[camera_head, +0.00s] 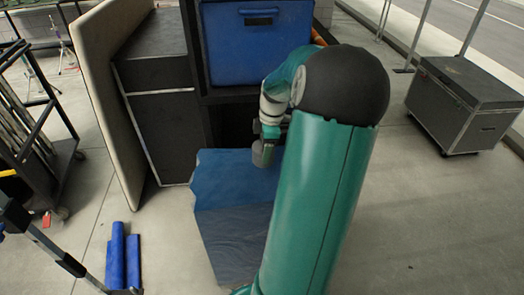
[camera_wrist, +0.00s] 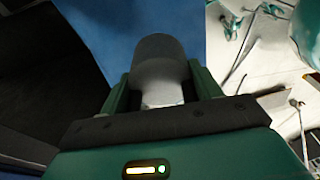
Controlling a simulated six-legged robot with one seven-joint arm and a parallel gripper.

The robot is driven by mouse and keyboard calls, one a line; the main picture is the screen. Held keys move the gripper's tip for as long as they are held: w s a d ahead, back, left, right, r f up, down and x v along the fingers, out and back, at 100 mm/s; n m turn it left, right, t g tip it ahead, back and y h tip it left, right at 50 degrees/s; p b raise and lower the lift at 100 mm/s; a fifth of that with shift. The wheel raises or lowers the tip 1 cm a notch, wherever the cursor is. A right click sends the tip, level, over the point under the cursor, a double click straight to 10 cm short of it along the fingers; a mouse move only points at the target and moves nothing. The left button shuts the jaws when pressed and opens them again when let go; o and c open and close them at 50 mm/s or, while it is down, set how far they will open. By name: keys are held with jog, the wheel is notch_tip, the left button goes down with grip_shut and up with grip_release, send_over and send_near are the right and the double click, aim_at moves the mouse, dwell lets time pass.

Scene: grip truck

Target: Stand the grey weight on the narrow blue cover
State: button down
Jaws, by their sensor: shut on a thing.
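The grey weight (camera_head: 262,155) is a short cylinder at the far part of the narrow blue cover (camera_head: 230,180), which lies over a box-like stand in front of the dark cases. My gripper (camera_head: 270,132) is shut on the weight from above. In the wrist view the weight (camera_wrist: 160,62) sits between the two green fingers of my gripper (camera_wrist: 162,88), with the blue cover (camera_wrist: 105,30) behind it. The weight looks roughly upright. I cannot tell whether its base touches the cover. My arm hides the right part of the cover in the head view.
A blue crate (camera_head: 258,45) stands on a dark shelf behind the cover. A black case (camera_head: 155,100) and a pale board (camera_head: 100,90) are at left. A grey flight case (camera_head: 465,100) stands at right. Blue rolls (camera_head: 123,258) lie at lower left.

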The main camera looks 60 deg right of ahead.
jog(key=d+f, duration=0.1)
jog(key=f, duration=0.1)
jog(key=w+d+f, duration=0.1)
jog(key=d+f, duration=0.1)
jog(key=w+d+f, duration=0.1)
jog(key=shift+w+d+f, duration=0.1)
jog(key=shift+d+f, duration=0.3)
jog(key=shift+f, duration=1.55)
jog(key=shift+d+f, duration=0.1)
jog(key=shift+f, duration=0.05)
jog(key=shift+c, duration=1.6)
grip_release()
jog(key=shift+f, duration=0.1)
